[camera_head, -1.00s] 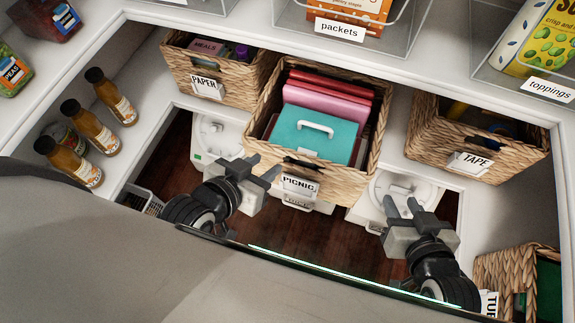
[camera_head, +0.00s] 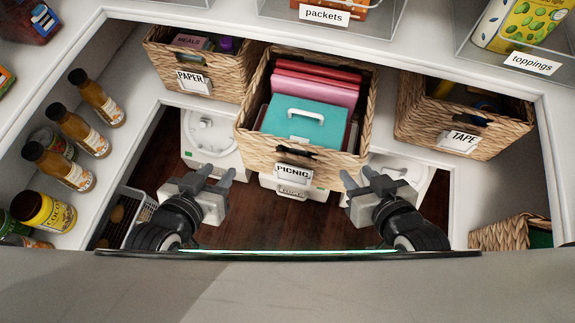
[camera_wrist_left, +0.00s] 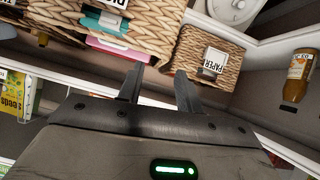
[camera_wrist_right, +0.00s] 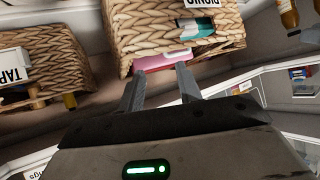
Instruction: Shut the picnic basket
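The picnic basket (camera_head: 262,149) is a woven basket with a "PICNIC" label, pulled out past the shelf front in the middle of the head view. It holds a teal case (camera_head: 301,124) with a white handle and red and pink boxes behind it. My left gripper (camera_head: 212,174) is open and empty, below and left of the basket front. My right gripper (camera_head: 362,178) is open and empty, below and right of it. Neither touches the basket. The basket also shows in the left wrist view (camera_wrist_left: 150,22) and right wrist view (camera_wrist_right: 150,22).
The PAPER basket (camera_head: 237,84) stands left and the TAPE basket (camera_head: 418,124) right on the shelf. Several bottles (camera_head: 75,128) line the left shelf. White round-topped devices (camera_head: 212,135) sit lower. A wire basket (camera_head: 128,213) is at lower left. Dark floor shows between my grippers.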

